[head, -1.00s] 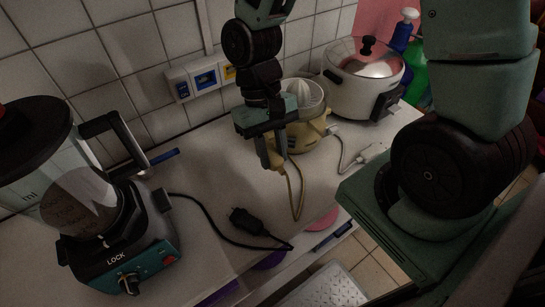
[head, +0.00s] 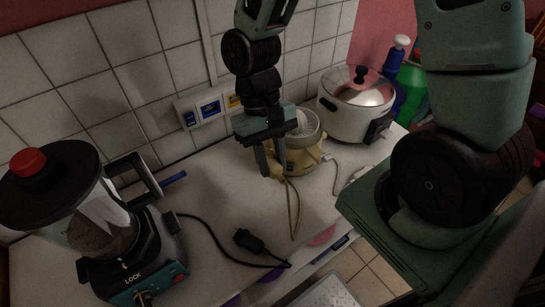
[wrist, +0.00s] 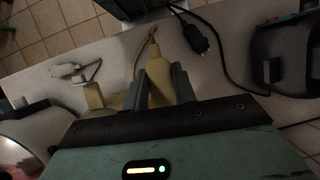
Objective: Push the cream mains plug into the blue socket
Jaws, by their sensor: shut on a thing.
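My gripper (head: 273,172) is shut on the cream plug (wrist: 158,72), which sits between the two fingers in the wrist view. Its cream cord hangs down and lies over the counter towards the front edge. The plug is mostly hidden behind the fingers in the head view. The blue socket (head: 210,108) is the middle one in the white wall strip, up and to the left of my gripper. The plug is apart from it. My gripper is in front of the yellow citrus juicer (head: 305,156).
A black plug (head: 248,240) and a white plug (wrist: 67,71) lie on the counter (head: 215,185). A blender (head: 95,225) stands at the left and a white cooker (head: 352,110) behind at the right. The yellow socket (head: 234,101) adjoins the blue one.

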